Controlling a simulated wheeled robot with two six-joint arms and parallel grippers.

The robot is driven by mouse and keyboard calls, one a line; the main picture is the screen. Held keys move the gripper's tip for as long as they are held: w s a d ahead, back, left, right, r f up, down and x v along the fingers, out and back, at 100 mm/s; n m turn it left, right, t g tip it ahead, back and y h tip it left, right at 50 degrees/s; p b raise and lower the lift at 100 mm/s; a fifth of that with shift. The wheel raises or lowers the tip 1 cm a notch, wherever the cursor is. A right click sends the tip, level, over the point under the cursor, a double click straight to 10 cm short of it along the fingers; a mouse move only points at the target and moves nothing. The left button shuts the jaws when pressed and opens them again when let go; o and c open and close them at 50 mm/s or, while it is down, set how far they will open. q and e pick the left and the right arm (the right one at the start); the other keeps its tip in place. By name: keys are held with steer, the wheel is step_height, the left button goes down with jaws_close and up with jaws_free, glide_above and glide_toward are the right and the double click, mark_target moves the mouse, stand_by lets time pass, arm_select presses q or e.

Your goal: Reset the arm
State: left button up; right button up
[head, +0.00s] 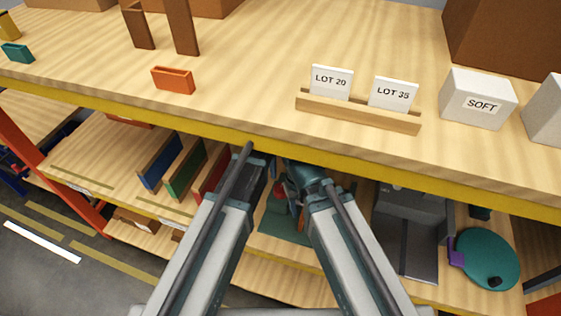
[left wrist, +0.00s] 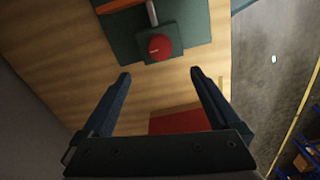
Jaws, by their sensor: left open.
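In the left wrist view a round red knob (left wrist: 160,47) sits on a dark green plate (left wrist: 195,20). A thin grey bar (left wrist: 152,12) runs from the knob to the top edge, beside an orange strip (left wrist: 118,5). My left gripper (left wrist: 160,78) is open and empty, its two fingers spread below the knob and apart from it. In the head view the green plate (head: 283,224) shows on the lower shelf, partly hidden by my arms. My right gripper's fingers cannot be made out.
The upper shelf (head: 230,110) overhangs the lower one. Red (head: 212,172), green (head: 187,172) and blue (head: 160,162) panels stand left of my arms. A grey machine (head: 408,235) and a teal disc (head: 487,258) are on the right.

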stand_by(0.3)
arm_select(q)
steer(key=s+a+m, duration=0.6)
steer(key=a, duration=0.2)
steer(key=s+a+m, duration=0.5)
steer(key=a+m, duration=0.2)
steer(key=a, duration=0.2)
steer(key=s+d+f+m+y+b, duration=0.1)
steer(key=s+d+f+m+b, duration=0.2)
steer(key=d, duration=0.8)
step_height(320, 180, down, 2)
steer(key=s+b, duration=0.2)
steer(key=shift+s+d+f, duration=0.15)
steer(key=shift+s, duration=0.15)
